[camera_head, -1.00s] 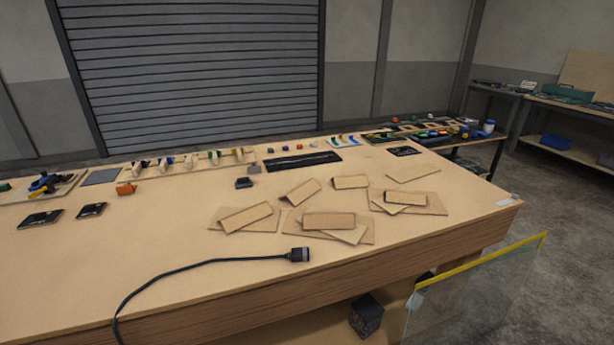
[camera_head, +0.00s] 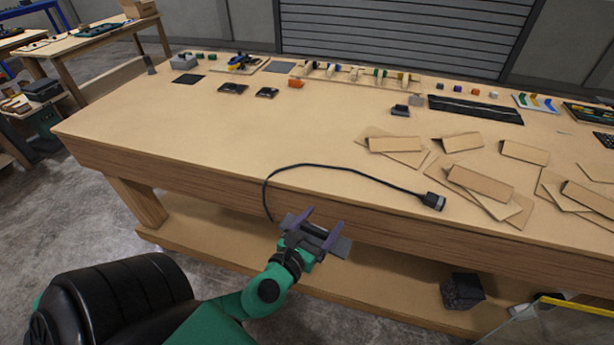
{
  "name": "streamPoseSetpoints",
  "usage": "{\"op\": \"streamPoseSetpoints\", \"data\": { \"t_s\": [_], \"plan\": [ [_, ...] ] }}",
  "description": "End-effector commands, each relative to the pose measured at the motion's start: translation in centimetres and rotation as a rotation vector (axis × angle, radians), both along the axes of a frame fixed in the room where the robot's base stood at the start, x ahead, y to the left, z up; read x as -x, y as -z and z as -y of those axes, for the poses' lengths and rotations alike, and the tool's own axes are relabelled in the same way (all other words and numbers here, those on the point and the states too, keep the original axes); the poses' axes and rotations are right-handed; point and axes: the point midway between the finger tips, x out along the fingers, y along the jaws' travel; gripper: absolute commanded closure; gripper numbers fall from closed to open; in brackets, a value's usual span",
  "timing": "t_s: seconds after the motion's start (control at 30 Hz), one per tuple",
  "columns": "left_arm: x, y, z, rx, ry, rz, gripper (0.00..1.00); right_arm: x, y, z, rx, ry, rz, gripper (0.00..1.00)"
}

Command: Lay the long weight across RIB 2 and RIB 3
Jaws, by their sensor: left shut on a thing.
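No RIB labels can be read, so I cannot tell which parts are RIB 2 and RIB 3. Several thin wooden pieces (camera_head: 480,183) lie on or lean over flat boards at the right of the bench. My right gripper is not in view.
A black cable (camera_head: 340,167) with a plug end (camera_head: 433,201) lies near the bench's front edge (camera_head: 190,170). A long black strip (camera_head: 475,110) and a rack of coloured parts (camera_head: 350,76) stand toward the back. The left middle of the bench is clear.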

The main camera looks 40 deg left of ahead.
Motion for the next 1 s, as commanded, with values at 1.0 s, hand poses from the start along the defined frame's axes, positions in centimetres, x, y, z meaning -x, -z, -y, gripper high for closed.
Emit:
{"op": "streamPoseSetpoints", "data": {
  "t_s": [1.0],
  "plan": [
    [-12.0, -16.4, -14.7, 0.002, -0.261, 0.004, 1.0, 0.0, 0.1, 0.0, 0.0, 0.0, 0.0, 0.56]
  ]
}}
